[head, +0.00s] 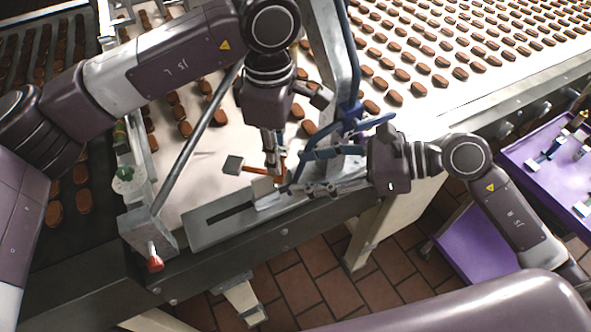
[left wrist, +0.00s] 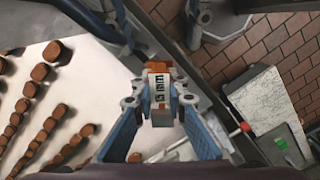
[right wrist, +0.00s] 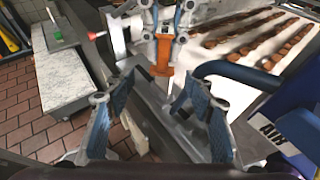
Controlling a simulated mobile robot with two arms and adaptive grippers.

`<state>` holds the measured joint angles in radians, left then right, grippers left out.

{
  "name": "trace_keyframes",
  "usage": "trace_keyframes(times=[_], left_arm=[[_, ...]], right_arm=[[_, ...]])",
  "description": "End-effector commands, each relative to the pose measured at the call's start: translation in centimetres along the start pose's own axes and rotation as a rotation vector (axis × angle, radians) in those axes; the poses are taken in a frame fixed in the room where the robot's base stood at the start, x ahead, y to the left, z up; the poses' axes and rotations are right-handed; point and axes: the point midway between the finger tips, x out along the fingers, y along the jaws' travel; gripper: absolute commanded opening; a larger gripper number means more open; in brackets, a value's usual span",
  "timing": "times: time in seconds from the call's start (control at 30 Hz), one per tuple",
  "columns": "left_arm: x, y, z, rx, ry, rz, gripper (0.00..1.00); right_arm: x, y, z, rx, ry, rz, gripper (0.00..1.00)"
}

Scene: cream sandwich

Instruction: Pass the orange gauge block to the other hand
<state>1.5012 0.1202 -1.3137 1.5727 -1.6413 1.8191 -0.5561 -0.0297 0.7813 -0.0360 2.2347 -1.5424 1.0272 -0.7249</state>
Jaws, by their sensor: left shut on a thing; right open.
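The orange gauge block (right wrist: 162,58) is held upright-looking in the right wrist view, between the fingers of my left gripper (right wrist: 168,22). In the left wrist view the block (left wrist: 158,92) has a white face with dark marks and sits between the left fingertips (left wrist: 158,102). In the head view my left gripper (head: 273,168) points down above the metal guide. My right gripper (head: 298,172) comes from the right, close beside it. In the right wrist view the right gripper (right wrist: 147,92) is open and empty, with the block just beyond its fingertips. The arms partly hide the block in the head view.
A slotted metal bracket (head: 222,216) lies along the belt's front edge. Blue-grey posts and a blue handle (head: 375,122) stand close to the right gripper. Rows of brown biscuits lie on the white belt (head: 190,195). A purple cart (head: 545,140) stands at the right.

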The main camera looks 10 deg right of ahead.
Motion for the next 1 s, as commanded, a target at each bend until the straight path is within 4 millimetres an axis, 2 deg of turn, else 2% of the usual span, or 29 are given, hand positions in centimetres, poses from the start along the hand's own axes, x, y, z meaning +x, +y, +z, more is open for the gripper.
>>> trace_keyframes(times=[0.1, 0.23, 0.6, 1.0], left_arm=[[-0.1, 0.0, 0.0, 0.0, 0.0, 0.001, 0.0], [-0.1, 0.0, 0.0, 0.0, 0.0, 0.001, 0.0], [-0.1, 0.0, 0.0, 0.0, 0.0, 0.001, 0.0], [-0.1, 0.1, 0.0, -0.001, 0.0, 0.003, 0.0]], right_arm=[[1.6, 0.0, 0.1, 0.001, -0.004, 0.0, 0.49], [2.6, 0.0, 0.0, 0.001, -0.001, 0.0, 0.49], [3.0, 0.0, 0.0, 0.001, 0.0, 0.0, 0.48], [3.0, 0.1, 0.0, 0.001, 0.0, 0.002, 0.04]])
